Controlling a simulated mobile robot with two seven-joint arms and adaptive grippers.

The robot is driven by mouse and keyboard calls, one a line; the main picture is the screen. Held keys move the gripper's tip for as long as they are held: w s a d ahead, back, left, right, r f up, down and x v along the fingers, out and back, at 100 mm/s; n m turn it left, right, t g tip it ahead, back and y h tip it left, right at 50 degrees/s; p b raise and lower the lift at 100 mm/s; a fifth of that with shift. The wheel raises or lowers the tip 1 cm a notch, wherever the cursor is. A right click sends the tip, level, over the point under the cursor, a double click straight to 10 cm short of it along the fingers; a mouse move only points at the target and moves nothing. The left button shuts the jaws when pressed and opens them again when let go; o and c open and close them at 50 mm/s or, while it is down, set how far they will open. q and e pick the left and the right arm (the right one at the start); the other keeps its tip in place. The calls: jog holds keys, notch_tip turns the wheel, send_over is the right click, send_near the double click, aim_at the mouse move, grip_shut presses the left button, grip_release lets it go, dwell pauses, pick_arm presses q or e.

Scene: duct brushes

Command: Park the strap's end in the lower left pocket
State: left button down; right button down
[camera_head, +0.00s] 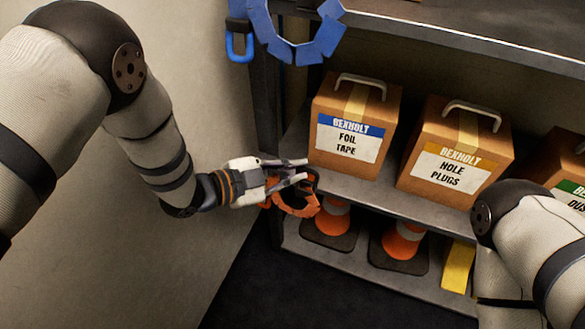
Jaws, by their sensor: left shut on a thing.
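I cannot make out a distinct lower left pocket. My right arm comes in at the lower right, but its gripper is out of view.
A foil tape box (346,142) and a hole plugs box (451,173) stand on the middle shelf, with another box at the right edge. Two orange cones (403,241) and a yellow item (458,267) are on the lower shelf (365,278). A plain wall is at left.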

pick_arm(q)
jog(key=shift+f, duration=0.25)
jog(key=c, duration=1.6)
grip_release()
jog(key=v, duration=0.7)
jog(key=shift+s+a+r, duration=0.15)
jog(key=shift+a, duration=0.05)
